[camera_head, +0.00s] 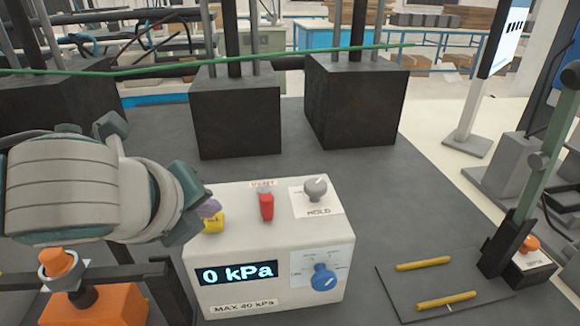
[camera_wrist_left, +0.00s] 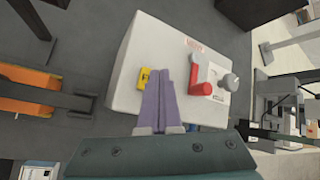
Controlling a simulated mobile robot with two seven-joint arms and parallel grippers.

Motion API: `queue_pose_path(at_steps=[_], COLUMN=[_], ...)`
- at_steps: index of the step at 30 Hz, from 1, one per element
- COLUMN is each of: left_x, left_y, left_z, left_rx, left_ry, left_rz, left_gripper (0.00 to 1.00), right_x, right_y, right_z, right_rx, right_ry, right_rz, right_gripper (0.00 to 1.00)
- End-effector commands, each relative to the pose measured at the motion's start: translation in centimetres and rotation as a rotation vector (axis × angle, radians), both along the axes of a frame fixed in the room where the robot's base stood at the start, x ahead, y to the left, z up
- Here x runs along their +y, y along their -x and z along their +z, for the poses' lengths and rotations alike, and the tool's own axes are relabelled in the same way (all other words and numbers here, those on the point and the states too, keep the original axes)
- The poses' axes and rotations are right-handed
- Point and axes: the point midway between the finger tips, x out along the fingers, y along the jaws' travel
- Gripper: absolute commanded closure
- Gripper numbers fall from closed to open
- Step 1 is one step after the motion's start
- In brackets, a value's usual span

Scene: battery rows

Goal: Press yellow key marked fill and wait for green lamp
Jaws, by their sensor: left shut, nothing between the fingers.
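The yellow key (camera_head: 213,224) sits on the top left of a white box (camera_head: 300,215); its label is partly covered. My left gripper (camera_head: 210,208) is shut and empty, with its purple fingertips right at the key in the head view. In the left wrist view the shut fingers (camera_wrist_left: 160,98) lie beside the yellow key (camera_wrist_left: 144,78) and partly overlap it. I cannot tell whether they touch it. The box's display (camera_head: 237,273) reads 0 kPa. I see no lit green lamp. My right gripper is not in view.
A red vent lever (camera_head: 266,206) and a grey hold knob (camera_head: 316,189) stand on the box top. A blue dial (camera_head: 324,277) is on its front. An orange device (camera_head: 95,305) is at left, a plate with two yellow rods (camera_head: 388,285) at right. Dark blocks (camera_head: 235,115) stand behind.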

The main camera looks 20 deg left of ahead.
Motion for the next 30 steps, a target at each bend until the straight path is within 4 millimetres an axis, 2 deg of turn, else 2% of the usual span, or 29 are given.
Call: queue_pose_path(at_steps=[17, 30], left_x=[0.00, -0.01], left_y=[0.03, 0.05], left_z=[-0.77, -0.31], left_rx=[0.001, 0.001], left_ry=[0.000, 0.000], left_rz=[0.001, 0.000], left_gripper=[1.00, 1.00], right_x=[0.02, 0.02], right_y=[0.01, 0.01], right_z=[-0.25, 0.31], right_rx=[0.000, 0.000], right_ry=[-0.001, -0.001], right_rz=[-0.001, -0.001], right_gripper=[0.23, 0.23])
